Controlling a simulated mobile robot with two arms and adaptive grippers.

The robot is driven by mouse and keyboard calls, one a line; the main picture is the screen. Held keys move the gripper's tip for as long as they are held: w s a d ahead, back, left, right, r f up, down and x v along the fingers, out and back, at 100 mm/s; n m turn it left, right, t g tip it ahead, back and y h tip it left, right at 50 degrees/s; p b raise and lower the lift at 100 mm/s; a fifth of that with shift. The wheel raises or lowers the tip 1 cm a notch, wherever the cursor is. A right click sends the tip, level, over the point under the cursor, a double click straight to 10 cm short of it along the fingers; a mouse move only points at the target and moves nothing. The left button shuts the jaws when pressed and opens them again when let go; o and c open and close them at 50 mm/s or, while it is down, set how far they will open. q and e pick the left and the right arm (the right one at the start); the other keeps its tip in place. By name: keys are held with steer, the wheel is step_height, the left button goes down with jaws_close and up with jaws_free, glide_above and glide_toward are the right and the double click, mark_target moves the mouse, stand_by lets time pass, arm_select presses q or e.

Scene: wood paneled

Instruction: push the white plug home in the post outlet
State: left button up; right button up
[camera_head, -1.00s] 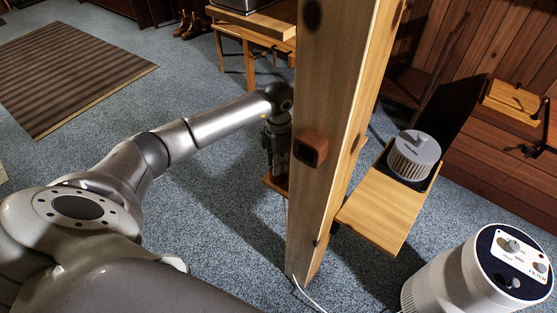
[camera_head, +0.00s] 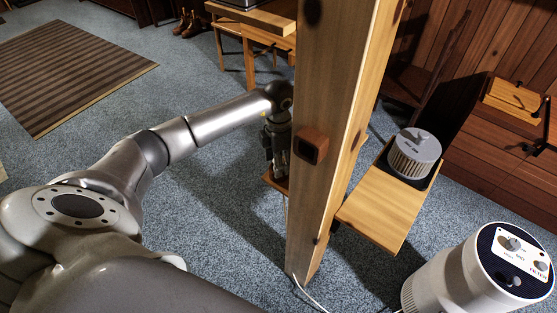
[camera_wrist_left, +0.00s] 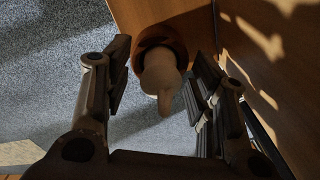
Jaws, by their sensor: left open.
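In the left wrist view a pale, shadowed, rounded piece (camera_wrist_left: 161,75), which looks like the white plug, sits at a dark-rimmed round opening in a wooden holder (camera_wrist_left: 190,24). How deep it sits is hard to tell. My left gripper (camera_wrist_left: 161,84) is open, one finger on each side of it; contact is not clear. In the head view my left gripper (camera_head: 277,158) points down just left of the wooden post (camera_head: 325,200), partly hidden by it. A brown block with a dark square face (camera_head: 311,146), probably the outlet, is on the post. My right gripper is not in view.
A small wooden shelf (camera_head: 275,180) is beside the post under my left gripper. A white cord (camera_head: 308,294) runs from the post's foot. A white filter unit (camera_head: 450,280) and a small table (camera_head: 382,208) with a grey device (camera_head: 415,155) stand right.

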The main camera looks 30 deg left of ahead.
arm_select(q)
step_height(320, 180, up, 12)
stand_by(0.4)
steer(key=shift+a+f, duration=0.1)
